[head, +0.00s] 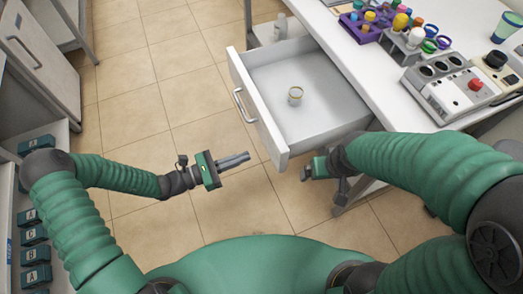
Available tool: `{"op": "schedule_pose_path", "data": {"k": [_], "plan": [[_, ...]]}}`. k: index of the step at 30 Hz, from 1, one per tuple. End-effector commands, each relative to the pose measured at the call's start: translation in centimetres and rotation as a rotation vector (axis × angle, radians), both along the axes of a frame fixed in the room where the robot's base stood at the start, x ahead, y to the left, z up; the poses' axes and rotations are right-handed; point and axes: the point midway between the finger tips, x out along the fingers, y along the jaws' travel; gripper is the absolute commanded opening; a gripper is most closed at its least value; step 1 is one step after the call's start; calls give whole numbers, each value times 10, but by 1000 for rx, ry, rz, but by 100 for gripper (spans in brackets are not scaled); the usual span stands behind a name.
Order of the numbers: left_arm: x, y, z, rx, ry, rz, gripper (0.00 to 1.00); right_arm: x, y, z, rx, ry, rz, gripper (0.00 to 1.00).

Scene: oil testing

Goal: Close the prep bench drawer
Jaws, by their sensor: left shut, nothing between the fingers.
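The prep bench drawer (278,135) is pulled out from under the white bench top (367,72). Its front, with a metal handle (242,106), faces left. A small round glass-like item with a yellowish rim (295,95) is inside the drawer. My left gripper (247,157) is shut and empty, in front of the drawer front's near end, apart from the handle. My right gripper (304,174) is near the drawer's near corner, below its side wall. Its fingers are mostly hidden or too small to tell.
A shelf with green lettered boxes (36,230) stands at left. Tiled floor (150,75) is clear left of the drawer.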

Motion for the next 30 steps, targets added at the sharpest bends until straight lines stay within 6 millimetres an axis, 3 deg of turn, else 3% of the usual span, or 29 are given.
{"op": "schedule_pose_path", "data": {"k": [6,11,30], "plan": [[13,-44,-2,1,-2,-4,0,0,0,-11,0,0,1,93],[19,-62,-1,3,-1,-3,0,0,0,-14,0,0,1,93],[21,-67,1,3,0,-1,0,0,0,-10,0,0,1,93]]}}
